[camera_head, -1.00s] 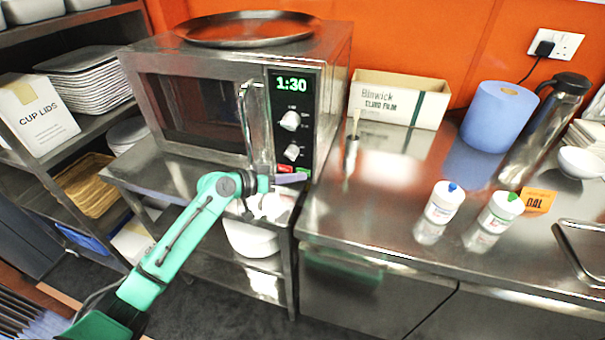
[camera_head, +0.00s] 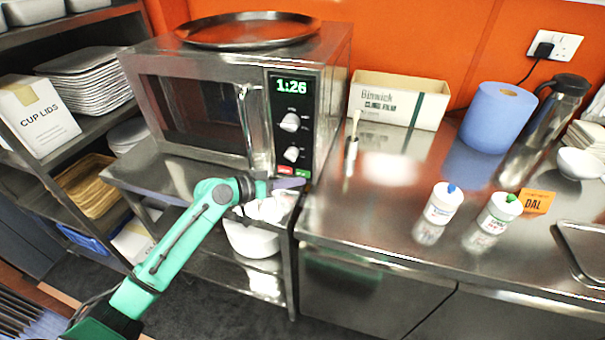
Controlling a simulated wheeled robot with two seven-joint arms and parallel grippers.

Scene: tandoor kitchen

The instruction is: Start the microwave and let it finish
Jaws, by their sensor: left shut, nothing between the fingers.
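The steel microwave (camera_head: 195,62) stands on a steel bench at the left, its door closed. Its lit display (camera_head: 292,86) reads 1:26 in green. Below it are two white knobs, a red button (camera_head: 285,170) and a green button (camera_head: 299,174). My left gripper (camera_head: 291,184) is shut and empty. It is just in front of and slightly below the green button and partly hides it. I cannot tell whether the fingertips touch the panel. My right gripper is out of view.
A large round tray (camera_head: 248,30) lies on the microwave. A shelf with a cup-lids box (camera_head: 38,115) is at the left. The right counter holds a cling film box (camera_head: 398,100), blue roll (camera_head: 498,118), flask (camera_head: 552,110) and two white bottles (camera_head: 443,204). Its front middle is clear.

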